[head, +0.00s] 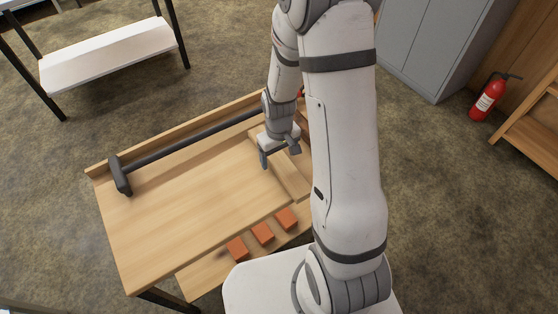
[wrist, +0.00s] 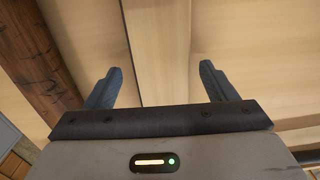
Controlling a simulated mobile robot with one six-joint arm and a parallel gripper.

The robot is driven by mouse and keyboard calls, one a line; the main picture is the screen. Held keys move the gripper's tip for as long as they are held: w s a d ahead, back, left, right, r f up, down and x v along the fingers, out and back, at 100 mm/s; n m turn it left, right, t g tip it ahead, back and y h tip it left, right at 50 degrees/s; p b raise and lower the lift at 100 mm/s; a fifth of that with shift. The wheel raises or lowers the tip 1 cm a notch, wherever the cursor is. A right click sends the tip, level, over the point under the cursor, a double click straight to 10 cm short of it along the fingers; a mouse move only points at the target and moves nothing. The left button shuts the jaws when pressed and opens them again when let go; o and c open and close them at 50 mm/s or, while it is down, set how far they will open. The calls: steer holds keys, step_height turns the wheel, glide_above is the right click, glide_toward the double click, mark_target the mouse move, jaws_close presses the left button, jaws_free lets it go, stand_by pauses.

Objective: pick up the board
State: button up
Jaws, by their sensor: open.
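A pale wooden board (head: 290,178) lies on the right part of the wooden table, partly hidden behind my arm in the head view. In the wrist view the board (wrist: 158,45) shows as a long light strip running up between the fingers. My gripper (head: 280,157) is open above the board and points down at it. In the wrist view the fingers of my gripper (wrist: 160,70) stand on either side of the strip, with nothing held. I cannot tell how high the fingertips are above the table.
A long black bar with a block-like end (head: 121,177) lies along the back of the table (head: 190,205). Several orange blocks, one in the middle (head: 262,233), line the front ledge. A white shelf (head: 108,55), grey cabinet (head: 432,40) and fire extinguisher (head: 488,97) stand beyond.

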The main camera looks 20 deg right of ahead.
steer(key=shift+f, duration=0.4)
steer(key=c, duration=1.2)
